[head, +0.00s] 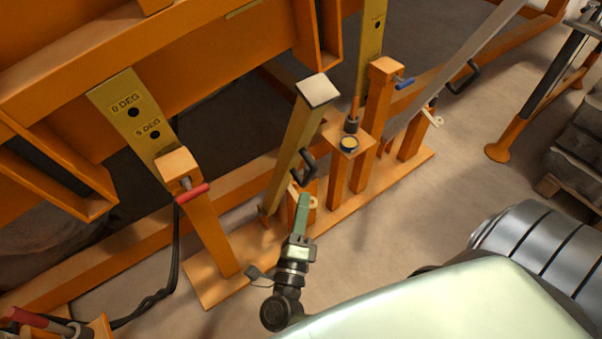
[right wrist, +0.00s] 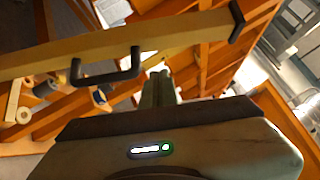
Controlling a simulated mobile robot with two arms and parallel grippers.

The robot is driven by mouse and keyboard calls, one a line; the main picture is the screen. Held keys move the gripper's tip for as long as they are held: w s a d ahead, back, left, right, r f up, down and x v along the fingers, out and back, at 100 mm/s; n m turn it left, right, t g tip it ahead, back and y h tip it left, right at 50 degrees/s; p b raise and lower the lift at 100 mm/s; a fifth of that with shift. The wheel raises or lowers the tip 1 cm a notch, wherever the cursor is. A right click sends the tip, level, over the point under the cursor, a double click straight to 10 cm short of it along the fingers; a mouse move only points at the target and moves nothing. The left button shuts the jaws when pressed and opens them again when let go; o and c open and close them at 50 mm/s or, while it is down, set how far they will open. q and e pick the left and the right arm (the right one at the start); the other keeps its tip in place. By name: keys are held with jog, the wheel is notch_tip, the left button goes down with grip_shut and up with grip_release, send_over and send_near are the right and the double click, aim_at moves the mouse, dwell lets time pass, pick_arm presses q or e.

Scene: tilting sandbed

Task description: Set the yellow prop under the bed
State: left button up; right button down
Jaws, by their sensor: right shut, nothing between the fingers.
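The yellow prop (head: 299,138) is a long post with a pale square pad on top and a black handle on its side. It stands on the orange base frame, leaning a little in the head view. Its pad shows from above, clear of the orange bed (head: 215,60). My right gripper (head: 304,198) is shut and empty, just below the black handle in the head view. In the right wrist view the prop (right wrist: 195,35) crosses the upper part, its handle left of my green fingers (right wrist: 160,88). Contact with the handle cannot be told. My left gripper is out of view.
A yellow strip marked in degrees (head: 133,112) hangs by a post with a red-handled pin (head: 192,193). Another post has a blue-handled pin (head: 404,83). A short post (head: 350,145) stands right of the prop. Black cable lies at lower left.

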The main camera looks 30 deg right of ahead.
jog(key=shift+w+d+r+p, duration=0.25)
jog(key=shift+w+d+r, duration=0.5)
jog(key=shift+w, duration=0.95)
jog(key=shift+w+d+r+p, duration=0.35)
jog(key=shift+w+d, duration=0.65)
jog(key=shift+w, duration=0.65)
jog(key=shift+w+d+r+p, duration=0.2)
jog(key=shift+w+d+r, duration=0.55)
jog(key=shift+w, duration=0.95)
jog(key=shift+d+f, duration=0.15)
